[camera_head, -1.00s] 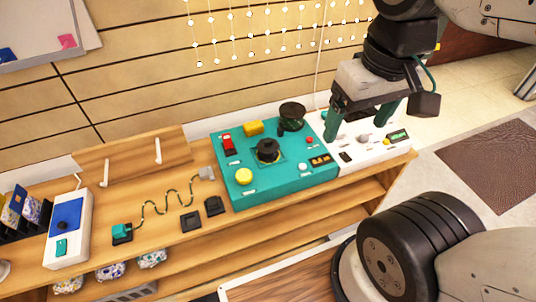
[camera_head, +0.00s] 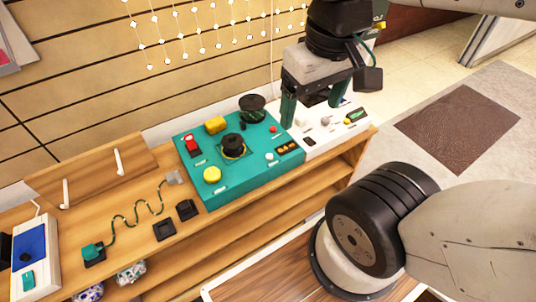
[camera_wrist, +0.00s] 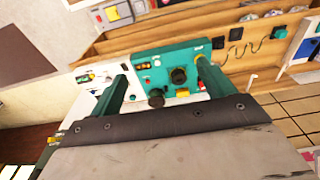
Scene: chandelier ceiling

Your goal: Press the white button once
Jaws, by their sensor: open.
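The white button (camera_head: 269,157) is a small round knob on the right part of a teal control panel (camera_head: 235,188), just left of a small dark display with orange marks. It also shows in the wrist view (camera_wrist: 157,62), small, near the panel's far edge. My gripper (camera_head: 313,103) is open and empty, above the right end of the bench. Its fingers point down and stay apart from the button, to the right of it in the head view. In the wrist view, the fingers (camera_wrist: 162,70) frame the teal panel between them.
The panel also bears a yellow button (camera_head: 212,174), a red switch (camera_head: 192,145), a black joystick (camera_head: 233,146) and a red button (camera_head: 273,128). A white panel (camera_head: 330,125) adjoins on the right. Dark sockets and a cable lie on the wooden bench to the left.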

